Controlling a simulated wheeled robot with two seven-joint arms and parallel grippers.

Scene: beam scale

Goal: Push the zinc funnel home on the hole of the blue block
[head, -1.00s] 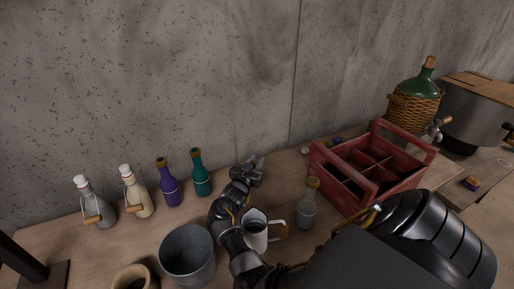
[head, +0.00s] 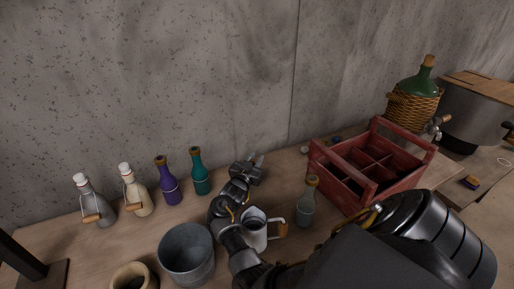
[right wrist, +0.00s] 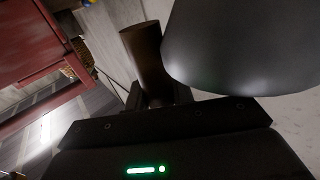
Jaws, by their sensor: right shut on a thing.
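My right gripper (head: 252,165) is in front of the wall, beyond a grey metal vessel with a brown handle (head: 253,229). In the right wrist view its fingers (right wrist: 153,101) are shut around the foot of a brown cylinder (right wrist: 145,57). A smooth dark grey rounded surface (right wrist: 240,50), seemingly the zinc funnel, fills the upper right there, close to the cylinder. Whether the two are joined is hard to tell. I cannot make out the blue block or its hole in either view. My left gripper is out of view.
A red divided crate (head: 400,150) stands to the right, with a small bottle (head: 306,207) before it. A grey bucket (head: 187,256) stands in front left. Several bottles, including a purple one (head: 170,190), line the left back. A wicker-covered green demijohn (head: 413,105) stands behind the crate.

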